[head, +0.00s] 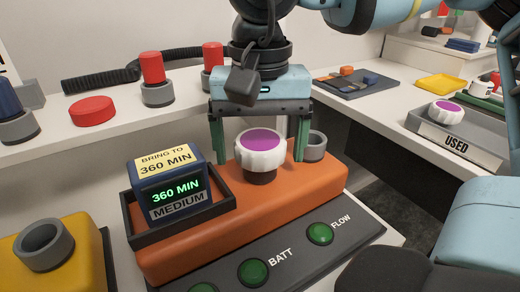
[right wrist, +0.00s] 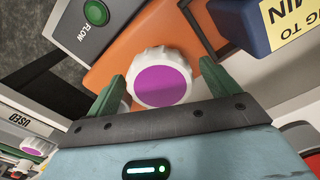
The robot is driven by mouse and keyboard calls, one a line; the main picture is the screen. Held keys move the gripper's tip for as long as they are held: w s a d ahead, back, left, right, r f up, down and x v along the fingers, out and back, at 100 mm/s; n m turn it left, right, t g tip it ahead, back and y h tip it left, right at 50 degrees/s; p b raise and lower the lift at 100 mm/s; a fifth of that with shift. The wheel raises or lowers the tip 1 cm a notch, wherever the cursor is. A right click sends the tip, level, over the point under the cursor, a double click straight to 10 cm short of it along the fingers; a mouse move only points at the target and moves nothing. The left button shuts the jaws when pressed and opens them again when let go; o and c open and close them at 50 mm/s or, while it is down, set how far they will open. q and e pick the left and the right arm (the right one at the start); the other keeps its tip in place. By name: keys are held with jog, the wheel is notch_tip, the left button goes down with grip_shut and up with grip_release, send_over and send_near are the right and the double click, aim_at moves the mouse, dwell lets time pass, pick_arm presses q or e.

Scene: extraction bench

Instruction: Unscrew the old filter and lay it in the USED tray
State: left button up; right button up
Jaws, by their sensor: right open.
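A white ribbed filter with a purple top (head: 262,152) sits upright on a dark neck on the orange unit (head: 300,196). It also shows in the right wrist view (right wrist: 162,84). My right gripper (head: 259,160) is open, its green fingers pointing down, one to each side of the filter with gaps between. In the right wrist view the fingers (right wrist: 162,68) flank the near part of the filter; whether either touches is not clear. The grey USED tray (head: 425,126) at the right holds another white filter with purple top (head: 446,112). My left gripper is not in view.
A blue timer box (head: 168,190) reading 360 MIN stands in a black holder left of the filter. A grey ring socket (head: 315,146) is behind my right gripper's right finger. Red-topped cylinders (head: 152,68) and a red disc (head: 93,110) stand on the back ledge.

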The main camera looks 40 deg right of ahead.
jog(key=m, duration=0.3)
jog(key=shift+b, duration=0.35)
jog(key=m, duration=0.4)
jog(key=shift+b, duration=0.35)
jog(key=m+b, duration=0.1)
jog(key=m, duration=0.5)
jog(key=shift+m, duration=0.3)
jog(key=m+b, duration=0.1)
jog(key=m, duration=0.5)
jog(key=shift+m, duration=0.3)
jog(key=m+b, duration=0.1)
jog(key=m, duration=0.3)
jog(key=shift+m, duration=0.3)
jog(key=m, duration=0.2)
jog(key=shift+m, duration=0.4)
